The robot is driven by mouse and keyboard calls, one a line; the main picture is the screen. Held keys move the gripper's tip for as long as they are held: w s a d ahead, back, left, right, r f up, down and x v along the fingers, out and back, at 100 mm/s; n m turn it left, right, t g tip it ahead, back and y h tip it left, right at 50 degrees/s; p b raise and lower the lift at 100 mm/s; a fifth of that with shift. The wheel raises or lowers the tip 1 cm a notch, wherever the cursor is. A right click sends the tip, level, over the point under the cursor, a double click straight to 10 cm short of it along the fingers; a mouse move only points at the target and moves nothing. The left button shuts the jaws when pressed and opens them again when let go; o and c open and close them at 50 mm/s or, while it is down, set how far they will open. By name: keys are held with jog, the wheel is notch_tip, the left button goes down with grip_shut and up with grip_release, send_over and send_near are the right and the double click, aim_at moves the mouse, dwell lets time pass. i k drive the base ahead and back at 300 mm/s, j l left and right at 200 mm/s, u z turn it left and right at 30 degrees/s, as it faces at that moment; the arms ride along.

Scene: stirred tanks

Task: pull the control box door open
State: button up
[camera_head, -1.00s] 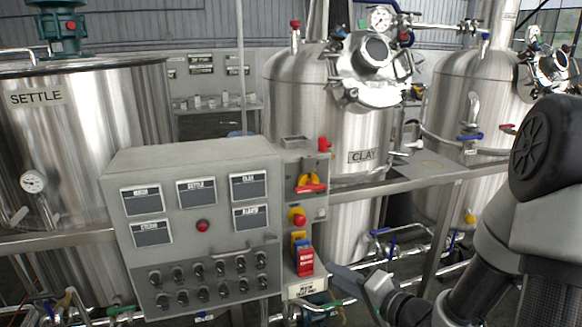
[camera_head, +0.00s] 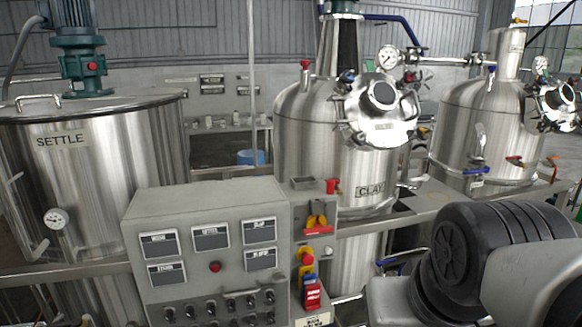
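The grey control box (camera_head: 208,215) stands in front of the tanks, left of centre in the head view. Its front carries several dark label displays, a red button (camera_head: 215,267) and rows of black knobs (camera_head: 210,308). A narrow side panel (camera_head: 313,235) with a red and yellow switch (camera_head: 316,224), a red and yellow button and a red rocker is on its right. The front looks closed; its lower part is cut off by the frame. My arm fills the lower right, right of the box. My gripper is not in view.
The SETTLE tank (camera_head: 95,170) stands behind the box at left, the CLAY tank (camera_head: 335,140) behind it to the right, and another tank (camera_head: 480,130) farther right. A metal rail and ledge (camera_head: 430,205) run between the box and tanks. A blue bucket (camera_head: 250,157) stands behind.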

aim_at(198, 259)
jog(key=i+j, duration=0.1)
jog(key=j, duration=0.35)
jog(key=i+j, duration=0.15)
jog(key=j, duration=0.35)
jog(key=i+j, duration=0.1)
jog(key=j, duration=0.35)
jog(key=z, duration=0.05)
